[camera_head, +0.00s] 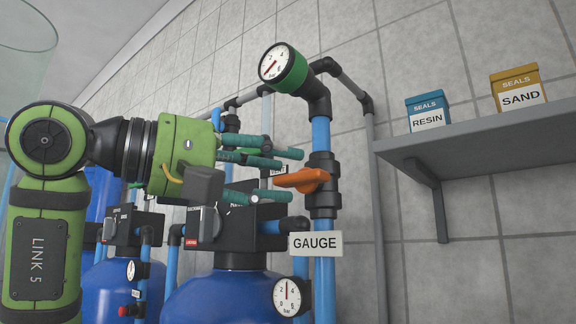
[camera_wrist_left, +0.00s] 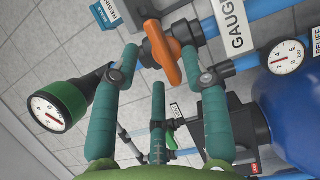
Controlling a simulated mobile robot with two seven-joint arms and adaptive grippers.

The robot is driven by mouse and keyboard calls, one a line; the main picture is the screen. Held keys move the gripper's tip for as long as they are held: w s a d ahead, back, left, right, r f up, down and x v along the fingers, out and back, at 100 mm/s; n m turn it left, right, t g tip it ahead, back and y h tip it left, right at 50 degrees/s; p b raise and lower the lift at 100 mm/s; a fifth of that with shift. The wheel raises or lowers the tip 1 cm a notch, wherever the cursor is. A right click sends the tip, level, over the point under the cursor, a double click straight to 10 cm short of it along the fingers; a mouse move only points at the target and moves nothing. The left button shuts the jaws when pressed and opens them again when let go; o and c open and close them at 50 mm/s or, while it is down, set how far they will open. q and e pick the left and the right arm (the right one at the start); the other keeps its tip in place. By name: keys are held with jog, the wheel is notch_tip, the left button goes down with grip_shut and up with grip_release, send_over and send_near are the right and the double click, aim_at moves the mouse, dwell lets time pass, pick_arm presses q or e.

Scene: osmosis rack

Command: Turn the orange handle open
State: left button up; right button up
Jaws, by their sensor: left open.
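The orange handle (camera_head: 302,180) sits on a black valve body (camera_head: 323,184) on a vertical blue pipe. It lies about level, crosswise to the pipe, and points left toward my gripper. My left gripper (camera_head: 288,174) has three teal fingers and is open, with its tips just left of the handle. In the left wrist view the orange handle (camera_wrist_left: 164,52) shows between the tips of the two outer fingers of the gripper (camera_wrist_left: 160,50). I cannot tell whether any finger touches it. A white GAUGE sign (camera_head: 315,244) hangs below the valve. My right gripper is not in view.
A green-rimmed pressure gauge (camera_head: 283,66) stands above the valve, and a lower gauge (camera_head: 291,296) is below the sign. A grey shelf (camera_head: 480,140) at right carries a blue RESIN box (camera_head: 428,112) and a yellow SAND box (camera_head: 519,88). Blue tanks (camera_head: 225,300) stand below.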

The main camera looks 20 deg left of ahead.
aim_at(290, 174)
pick_arm(q)
jog(key=x, duration=0.2)
jog(key=shift+w+d, duration=0.2)
jog(key=shift+d, duration=0.1)
jog(key=shift+w+d+f, duration=0.1)
jog(key=shift+w, duration=0.05)
jog(key=shift+a, duration=0.2)
grip_shut()
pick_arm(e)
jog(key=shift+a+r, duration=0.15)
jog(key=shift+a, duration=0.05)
